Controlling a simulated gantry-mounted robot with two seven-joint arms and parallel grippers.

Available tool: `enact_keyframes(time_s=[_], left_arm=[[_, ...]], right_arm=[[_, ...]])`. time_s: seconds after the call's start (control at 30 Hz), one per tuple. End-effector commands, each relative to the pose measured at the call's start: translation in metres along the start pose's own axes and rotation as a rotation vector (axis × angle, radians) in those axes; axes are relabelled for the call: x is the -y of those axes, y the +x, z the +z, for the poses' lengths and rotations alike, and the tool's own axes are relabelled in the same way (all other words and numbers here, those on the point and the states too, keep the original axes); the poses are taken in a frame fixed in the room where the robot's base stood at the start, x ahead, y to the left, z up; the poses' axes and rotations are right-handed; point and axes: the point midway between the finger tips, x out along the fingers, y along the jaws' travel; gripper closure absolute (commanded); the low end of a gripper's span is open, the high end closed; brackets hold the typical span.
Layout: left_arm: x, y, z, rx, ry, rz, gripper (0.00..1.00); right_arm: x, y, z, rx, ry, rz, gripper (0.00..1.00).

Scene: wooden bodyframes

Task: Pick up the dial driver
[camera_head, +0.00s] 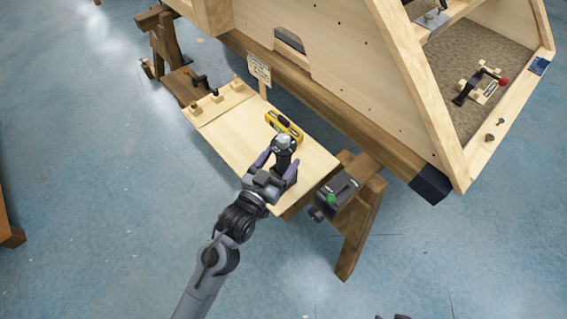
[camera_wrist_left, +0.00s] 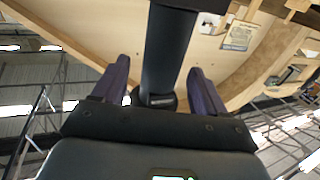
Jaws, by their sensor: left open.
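The dial driver, which I take to be the dark upright cylinder with a rounded silver top (camera_head: 284,142), is at the near part of the light wooden board (camera_head: 225,135). My left gripper (camera_head: 277,164) is open around it, with one purple finger on each side. In the left wrist view, the dark shaft (camera_wrist_left: 170,45) rises between the two fingers, with a gap to each. At the bottom edge of the head view, small dark shapes may be the tips of my right gripper (camera_head: 392,317).
A yellow level (camera_head: 284,125) lies just behind the driver. A dark box with a green knob (camera_head: 337,192) sits right of the board. A small sign (camera_head: 259,69) and wooden blocks (camera_head: 216,96) are farther back. The large wooden frame (camera_head: 330,50) stands behind.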

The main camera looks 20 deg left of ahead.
Motion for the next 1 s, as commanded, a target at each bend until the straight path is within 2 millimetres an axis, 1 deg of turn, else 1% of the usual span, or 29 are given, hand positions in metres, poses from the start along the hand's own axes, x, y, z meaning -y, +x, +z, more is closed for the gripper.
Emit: enact_keyframes(time_s=[0.03,0.2,0.47,0.5,0.57,0.9,1.0], left_arm=[[0.000,0.007,0.002,-0.003,-0.001,0.000,0.28],[0.000,0.020,0.001,-0.001,-0.001,0.000,0.28],[0.000,0.022,0.000,0.000,-0.001,0.000,0.28],[0.000,0.022,0.000,0.000,-0.001,0.000,0.31],[0.000,0.022,0.000,0.000,-0.001,0.000,0.40],[0.000,0.022,0.000,0.000,-0.001,0.000,0.92],[0.000,0.022,-0.003,-0.006,-0.001,0.000,0.92]], right_arm=[[0.001,0.006,0.002,0.000,0.001,-0.001,0.57],[0.001,0.011,0.003,0.000,0.004,-0.003,0.57],[0.002,0.010,0.003,-0.001,0.005,-0.004,0.57],[0.002,0.010,0.003,-0.001,0.005,-0.004,0.57],[0.002,0.010,0.003,-0.001,0.005,-0.004,0.57],[0.000,0.010,0.003,-0.001,-0.001,0.001,0.57],[0.000,0.010,0.003,0.000,-0.003,0.003,0.57]])
